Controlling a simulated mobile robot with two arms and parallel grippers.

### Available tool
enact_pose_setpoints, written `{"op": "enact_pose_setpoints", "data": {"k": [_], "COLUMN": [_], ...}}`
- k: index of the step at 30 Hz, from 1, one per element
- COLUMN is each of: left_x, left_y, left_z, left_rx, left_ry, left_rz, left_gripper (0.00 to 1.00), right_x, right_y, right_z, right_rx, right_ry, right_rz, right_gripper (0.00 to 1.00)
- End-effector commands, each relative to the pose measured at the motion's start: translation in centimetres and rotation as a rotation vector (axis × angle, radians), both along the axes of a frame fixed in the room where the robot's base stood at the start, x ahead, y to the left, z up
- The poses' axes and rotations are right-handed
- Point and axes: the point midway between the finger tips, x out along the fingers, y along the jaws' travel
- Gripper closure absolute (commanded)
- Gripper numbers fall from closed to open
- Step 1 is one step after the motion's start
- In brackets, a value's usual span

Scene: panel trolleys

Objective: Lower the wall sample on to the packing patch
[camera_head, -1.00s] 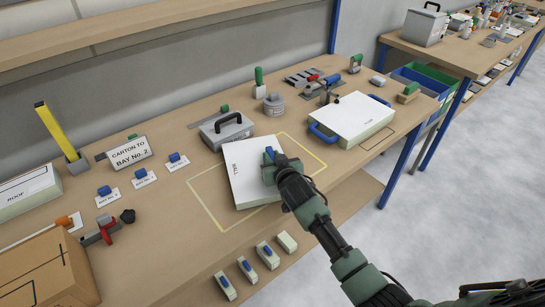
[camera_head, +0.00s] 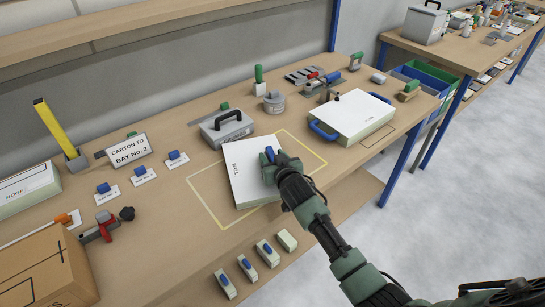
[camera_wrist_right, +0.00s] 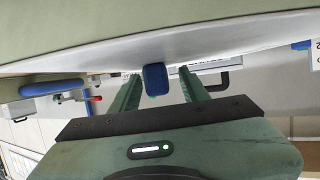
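The wall sample (camera_head: 246,180), a white panel lettered WALL, is over the packing patch, a yellow outline (camera_head: 206,207) on the bench. It lies about level and hides part of the far outline; I cannot tell whether its underside touches the bench. A blue handle (camera_head: 270,154) stands on its face. My right gripper (camera_head: 274,162) is at this handle. In the right wrist view its two fingers (camera_wrist_right: 160,76) stand either side of the blue handle (camera_wrist_right: 155,80), with visible gaps, so it looks open around it. My left gripper is not in view.
A grey case (camera_head: 226,131) with a black handle stands close behind the sample. A white panel with blue handles (camera_head: 352,115) lies to the right. Several small blue-topped blocks (camera_head: 247,269) line the front edge. A carton (camera_head: 45,270) is at the lower left.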

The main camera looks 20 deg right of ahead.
Motion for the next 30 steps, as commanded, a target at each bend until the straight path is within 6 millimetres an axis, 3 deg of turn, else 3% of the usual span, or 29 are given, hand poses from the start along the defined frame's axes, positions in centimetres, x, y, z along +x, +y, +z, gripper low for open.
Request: {"op": "enact_pose_setpoints", "data": {"k": [8,21,30], "left_x": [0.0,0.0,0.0], "left_y": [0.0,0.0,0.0], "left_z": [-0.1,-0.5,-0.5], "left_rx": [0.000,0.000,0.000], "left_ry": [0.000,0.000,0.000], "left_rz": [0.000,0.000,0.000], "left_gripper": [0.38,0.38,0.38], "right_x": [-0.5,-6.2,-7.4], "right_y": [0.0,0.2,0.2], "right_z": [-0.1,2.0,2.6], "right_rx": [-0.001,0.001,0.000], "right_ry": [0.003,0.002,0.001], "right_rz": [0.000,0.000,0.000], "right_gripper": [0.55,0.55,0.55]}}
